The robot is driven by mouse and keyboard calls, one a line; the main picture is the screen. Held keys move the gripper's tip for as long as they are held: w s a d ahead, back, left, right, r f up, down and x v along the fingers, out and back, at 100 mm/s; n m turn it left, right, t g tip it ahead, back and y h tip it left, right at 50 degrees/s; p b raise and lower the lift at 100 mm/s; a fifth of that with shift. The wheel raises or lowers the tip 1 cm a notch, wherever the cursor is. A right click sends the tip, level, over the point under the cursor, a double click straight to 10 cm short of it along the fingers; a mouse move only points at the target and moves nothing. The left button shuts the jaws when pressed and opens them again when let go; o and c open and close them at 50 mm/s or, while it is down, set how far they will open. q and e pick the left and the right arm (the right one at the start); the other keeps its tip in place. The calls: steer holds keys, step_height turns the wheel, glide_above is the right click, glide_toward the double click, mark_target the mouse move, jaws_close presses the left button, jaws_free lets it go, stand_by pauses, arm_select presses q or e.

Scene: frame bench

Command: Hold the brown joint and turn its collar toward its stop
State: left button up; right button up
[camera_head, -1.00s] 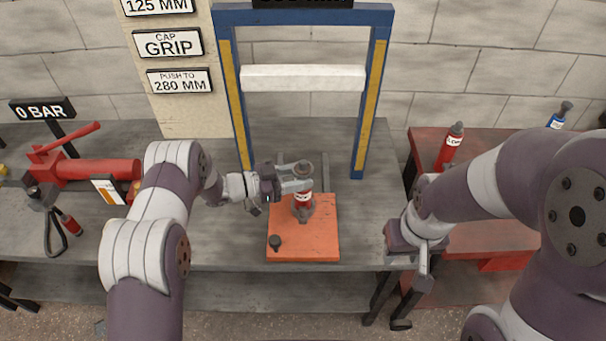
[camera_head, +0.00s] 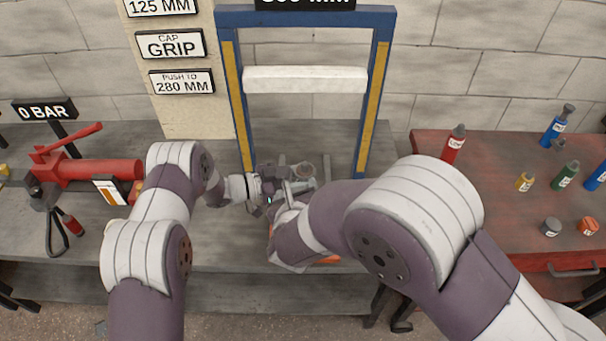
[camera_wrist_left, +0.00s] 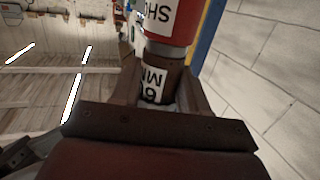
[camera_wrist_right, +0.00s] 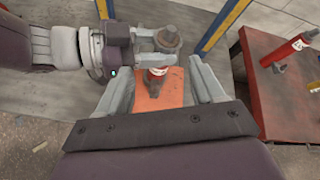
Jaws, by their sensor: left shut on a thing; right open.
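The brown joint (camera_wrist_left: 177,80), with a white label, stands between the fingers of my left gripper (camera_wrist_left: 168,85) in the left wrist view. A red piece with a white label (camera_wrist_left: 168,22) adjoins it there; I cannot tell whether this is the collar. In the right wrist view my left gripper (camera_wrist_right: 150,42) closes around the joint from the left, with a grey-brown round top (camera_wrist_right: 168,38) showing. My right arm hides most of this in the head view.
A blue-and-yellow frame (camera_head: 230,90) with a white crossbar (camera_head: 305,79) stands behind. A red pump (camera_head: 95,171) is at left. The red side table (camera_head: 440,180) at right holds several small bottles. My two arms are close together over the bench.

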mark_target(304, 172)
steer(key=w+f+m, duration=0.1)
steer(key=w+m, duration=0.1)
steer(key=w, duration=0.1)
steer(key=w+f+m+h, duration=0.1)
steer(key=w+f+m, duration=0.1)
steer(key=w, duration=0.1)
steer(key=w+d+f+m+t, duration=0.1)
steer(key=w+f+m, duration=0.1)
steer(key=w, duration=0.1)
steer(key=shift+w+d+h, duration=0.1)
steer(key=shift+h, duration=0.2)
steer(key=shift+c, duration=0.3)
